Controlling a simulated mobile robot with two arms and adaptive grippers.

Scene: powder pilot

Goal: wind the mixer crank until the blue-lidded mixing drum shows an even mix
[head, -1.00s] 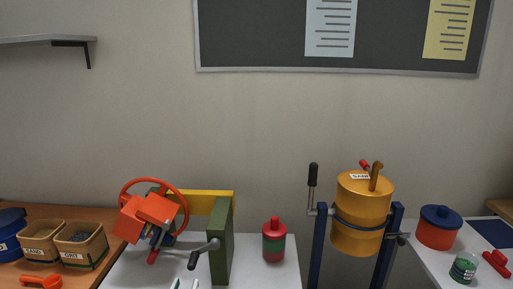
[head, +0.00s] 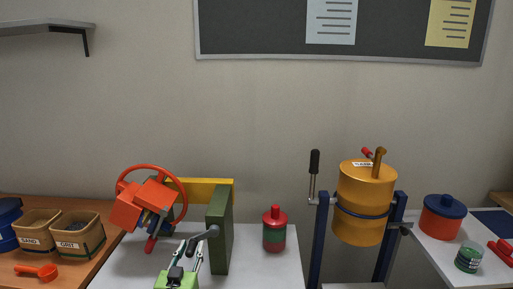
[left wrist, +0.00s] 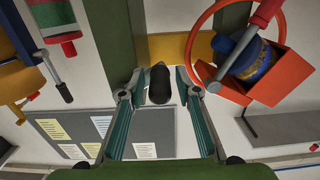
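The mixer has a green post (head: 219,235) and a grey crank with a black handle (head: 191,247). Its orange-red cradle and wheel hold a small, mostly hidden drum, with blue and yellow parts showing; it shows better in the left wrist view (left wrist: 252,60). I cannot judge the mix in it. My left gripper (head: 187,254) comes up from below at the crank handle. In the left wrist view, the black handle (left wrist: 159,86) stands between the two open fingers, with a gap visible on both sides. My right gripper is not in view.
A red-capped jar (head: 274,232) stands on the white table right of the post. A yellow drum (head: 363,205) hangs in a blue stand with its own crank. A red pot with blue lid (head: 442,218) is on the right table. Bins (head: 80,238) and an orange scoop (head: 37,271) are left.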

